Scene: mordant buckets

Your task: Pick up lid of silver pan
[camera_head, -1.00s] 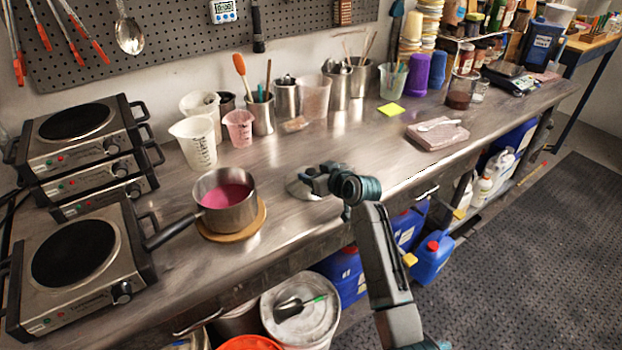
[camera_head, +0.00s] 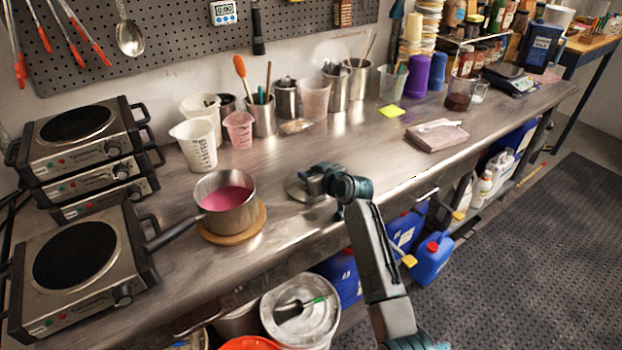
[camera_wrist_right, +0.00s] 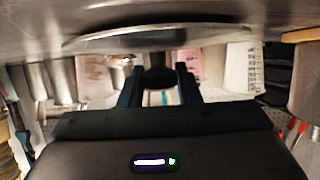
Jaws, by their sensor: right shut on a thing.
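The silver pan (camera_head: 230,214) holds a pink liquid and stands on a round wooden board, with its dark handle pointing down-left. The silver lid (camera_head: 297,188) is to the right of the pan, at the end of my right arm in the head view. My right gripper (camera_head: 318,178) is at the lid and shut on its dark knob. In the right wrist view the lid's disc (camera_wrist_right: 160,40) spans the top, with the dark knob (camera_wrist_right: 158,77) between the two fingers. I cannot tell whether the lid touches the table. My left gripper is not in view.
The round wooden board (camera_head: 245,232) sits near the table's front edge. Hot plates (camera_head: 75,255) stand at left. Measuring jugs (camera_head: 194,145) and utensil cups line the back. A pinkish block (camera_head: 437,137) lies at right. The table between the lid and block is clear.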

